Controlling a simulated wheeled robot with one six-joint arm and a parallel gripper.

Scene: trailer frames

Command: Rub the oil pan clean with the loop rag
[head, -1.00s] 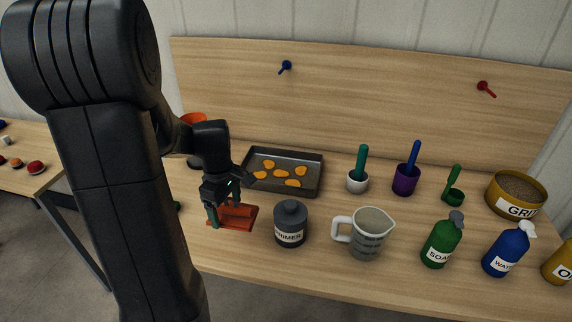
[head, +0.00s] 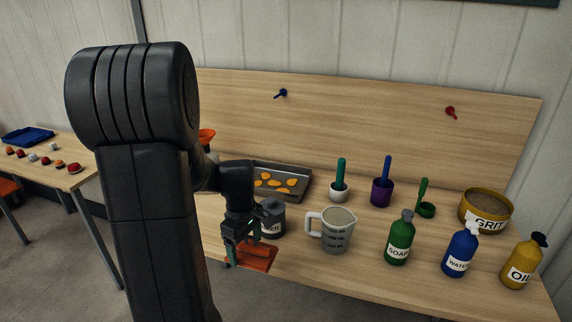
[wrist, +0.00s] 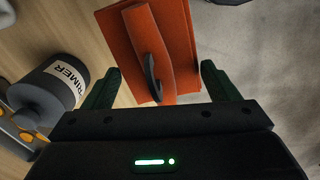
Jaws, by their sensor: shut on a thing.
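The oil pan (head: 304,194) is a dark grey tray with several orange oil patches, standing on the bench behind the primer bottle; my arm hides its left part. The loop rag (head: 259,259) is a flat orange-red pad. In the wrist view the rag (wrist: 178,38) shows a folded ridge and a dark loop between the green fingers. My gripper (head: 243,250) is shut on the rag and holds it by the bench's front edge, in front of and left of the pan, apart from it. The gripper (wrist: 163,75) fills the bottom of the wrist view.
The primer bottle (head: 272,220) stands close behind the gripper, with a measuring jug (head: 333,236) to its right. Soap (head: 398,243), water (head: 460,252) and oil (head: 523,264) bottles line the front right. Brush pots and a grit tub (head: 487,211) stand behind. A side table (head: 70,178) is at left.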

